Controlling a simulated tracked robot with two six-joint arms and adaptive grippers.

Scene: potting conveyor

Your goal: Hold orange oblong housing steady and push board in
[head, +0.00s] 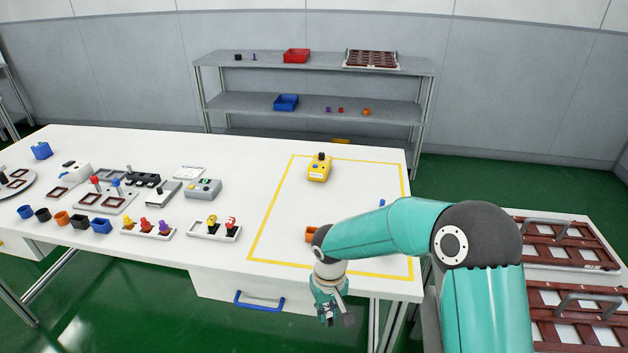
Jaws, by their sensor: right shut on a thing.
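An orange piece (311,234), which looks like the orange oblong housing, lies inside the yellow outline on the table, mostly hidden behind my right wrist. Its shape and any opening cannot be made out. My right gripper (330,316) points down over the front edge of the table, nearer to me than the orange piece. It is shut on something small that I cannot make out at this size. I cannot pick out the board for certain. My left gripper is not in view.
A yellow box with a black knob (318,170) stands inside the yellow outline. A small blue piece (382,203) shows behind my right arm. Coloured cups and parts trays fill the table's left. Brown racks (565,243) stand at the right. A shelf (318,102) stands behind.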

